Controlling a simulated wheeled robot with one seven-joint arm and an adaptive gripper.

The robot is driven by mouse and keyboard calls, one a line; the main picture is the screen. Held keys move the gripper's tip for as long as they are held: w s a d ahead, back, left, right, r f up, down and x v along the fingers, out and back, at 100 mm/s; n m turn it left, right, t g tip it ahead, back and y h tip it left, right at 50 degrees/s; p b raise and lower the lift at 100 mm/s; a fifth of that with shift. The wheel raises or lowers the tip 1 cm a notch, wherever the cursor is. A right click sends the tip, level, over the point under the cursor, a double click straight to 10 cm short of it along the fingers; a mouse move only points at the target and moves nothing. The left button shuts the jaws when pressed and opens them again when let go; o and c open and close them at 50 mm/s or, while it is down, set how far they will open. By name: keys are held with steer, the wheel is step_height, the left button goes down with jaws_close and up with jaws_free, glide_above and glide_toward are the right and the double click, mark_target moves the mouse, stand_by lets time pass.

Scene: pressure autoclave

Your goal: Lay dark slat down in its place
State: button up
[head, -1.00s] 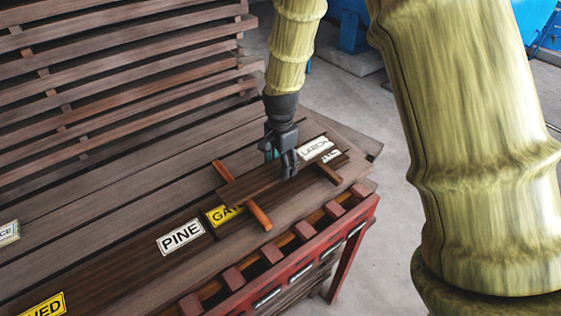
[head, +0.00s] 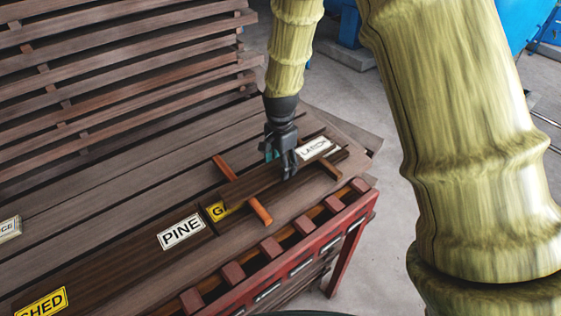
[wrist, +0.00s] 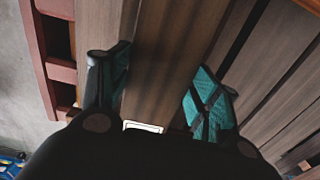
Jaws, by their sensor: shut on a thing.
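The dark slat (head: 247,186) is a brown wooden board held level in my gripper (head: 287,165) at the right end of the bench. It lies over or on two short crosswise sticks, the left stick (head: 259,211) with orange ends and the right stick (head: 331,169); I cannot tell whether it touches them. It partly covers a yellow label (head: 216,211) starting with G. In the wrist view the slat (wrist: 166,60) runs between the two teal-padded fingers of my gripper (wrist: 158,90), which are shut on it. The slat's underside is hidden.
A white PINE label (head: 181,232) and a yellow label (head: 42,303) lie left of the slat; a LARCH label (head: 316,147) lies behind its right part. A red slotted rack (head: 330,235) edges the bench front. Stacked slats (head: 120,80) rise behind.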

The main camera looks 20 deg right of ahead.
mark_target(280, 166)
steer(key=o, duration=1.3)
steer(key=shift+o, duration=0.2)
steer(key=shift+r, duration=0.75)
step_height(280, 166, up, 12)
steer(key=b, duration=0.3)
steer(key=shift+f, duration=0.1)
steer(key=shift+f, duration=0.1)
